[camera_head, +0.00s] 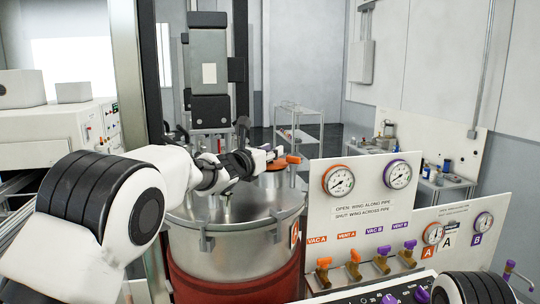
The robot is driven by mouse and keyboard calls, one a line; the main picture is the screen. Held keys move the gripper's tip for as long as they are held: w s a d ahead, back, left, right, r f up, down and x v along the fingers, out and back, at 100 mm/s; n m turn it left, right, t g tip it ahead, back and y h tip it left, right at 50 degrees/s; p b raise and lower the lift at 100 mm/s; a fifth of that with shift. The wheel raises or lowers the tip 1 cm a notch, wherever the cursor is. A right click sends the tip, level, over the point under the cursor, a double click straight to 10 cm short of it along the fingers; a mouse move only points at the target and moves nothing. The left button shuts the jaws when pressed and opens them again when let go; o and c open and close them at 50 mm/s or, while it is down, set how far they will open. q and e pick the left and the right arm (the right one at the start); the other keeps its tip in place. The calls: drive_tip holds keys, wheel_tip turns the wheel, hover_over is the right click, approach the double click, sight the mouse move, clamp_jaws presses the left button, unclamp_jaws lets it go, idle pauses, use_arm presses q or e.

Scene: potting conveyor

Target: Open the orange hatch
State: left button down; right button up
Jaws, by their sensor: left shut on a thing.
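The steel vessel (235,255) stands in the middle with a round lid. The orange hatch (277,166) is on top of the lid, toward the back right. An orange part shows just right of my fingers. My left arm comes in from the left across the vessel. My left gripper (270,154) is at the orange hatch and shut on it; the fingers hide the exact contact point. I cannot tell whether the hatch is raised. My right gripper is not in view; only a dark part of my right arm shows at the bottom right.
A white panel (385,218) with gauges and orange and purple valve handles stands right of the vessel. A dark mixer-like unit (209,75) rises behind the vessel. A wire shelf (300,125) and a bench with bottles (440,183) are farther back. White equipment (45,130) stands left.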

use_arm(q)
drive_tip(key=shift+w+a+r+b, duration=0.15)
drive_tip(key=shift+w+r, duration=0.2)
drive_tip(key=shift+r, duration=0.25)
drive_tip(key=shift+w+a+r+b, duration=0.15)
drive_tip(key=shift+w+r, duration=0.15)
drive_tip(key=shift+r, duration=0.3)
drive_tip(key=shift+w+a+r+p, duration=0.15)
drive_tip(key=shift+w+r+p, duration=0.35)
drive_tip(key=shift+w, duration=0.2)
drive_tip(key=c, duration=1.2)
unclamp_jaws()
drive_tip(key=shift+o, duration=0.2)
drive_tip(key=shift+w+a+f, duration=0.15)
drive_tip(key=shift+w+f, duration=0.05)
drive_tip(key=shift+w, duration=0.1)
drive_tip(key=shift+s, duration=0.15)
